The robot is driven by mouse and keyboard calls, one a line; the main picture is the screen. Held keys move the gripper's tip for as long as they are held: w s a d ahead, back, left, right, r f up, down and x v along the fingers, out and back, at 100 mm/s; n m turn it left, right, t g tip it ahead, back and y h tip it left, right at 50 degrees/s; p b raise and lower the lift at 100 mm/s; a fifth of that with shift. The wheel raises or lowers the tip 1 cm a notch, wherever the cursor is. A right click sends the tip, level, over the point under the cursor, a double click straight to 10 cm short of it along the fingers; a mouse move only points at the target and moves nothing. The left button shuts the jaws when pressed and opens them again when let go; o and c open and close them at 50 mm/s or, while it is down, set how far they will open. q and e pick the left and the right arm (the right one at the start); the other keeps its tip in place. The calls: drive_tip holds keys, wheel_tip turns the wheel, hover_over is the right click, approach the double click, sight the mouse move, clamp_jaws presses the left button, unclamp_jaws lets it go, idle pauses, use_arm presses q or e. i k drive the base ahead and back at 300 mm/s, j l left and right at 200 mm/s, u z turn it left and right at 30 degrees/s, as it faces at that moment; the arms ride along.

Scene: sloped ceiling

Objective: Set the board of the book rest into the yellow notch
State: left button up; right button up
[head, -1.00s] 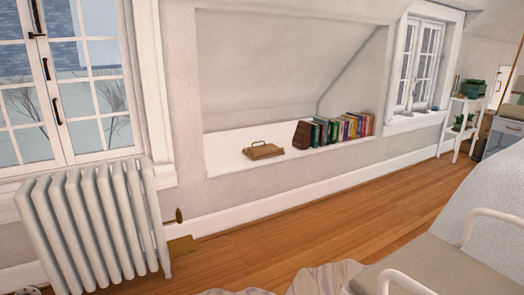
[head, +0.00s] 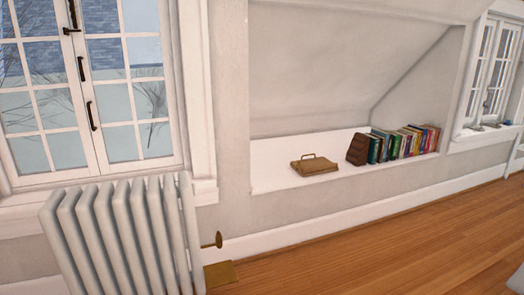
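A brown wooden book rest (head: 314,168) lies low and nearly flat on the white floor of the wall niche, left of the books. A thin loop like a handle stands up at its back edge. Its board cannot be told apart from its base at this size. I cannot make out a yellow notch in the head view. Neither of my grippers is in view.
A row of several books (head: 405,143) with a dark brown bookend (head: 358,149) stands in the niche (head: 275,152). A white radiator (head: 125,235) with a brass valve (head: 217,241) stands at left under a window. The wooden floor (head: 400,250) before the niche is clear.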

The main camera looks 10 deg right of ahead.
sight(321, 163)
drive_tip(key=i+z, duration=0.15)
drive_tip(key=i, duration=0.3)
drive_tip(key=i+j+z, duration=0.2)
drive_tip(key=i, duration=0.3)
drive_tip(key=i+j+z, duration=0.15)
drive_tip(key=i, duration=0.3)
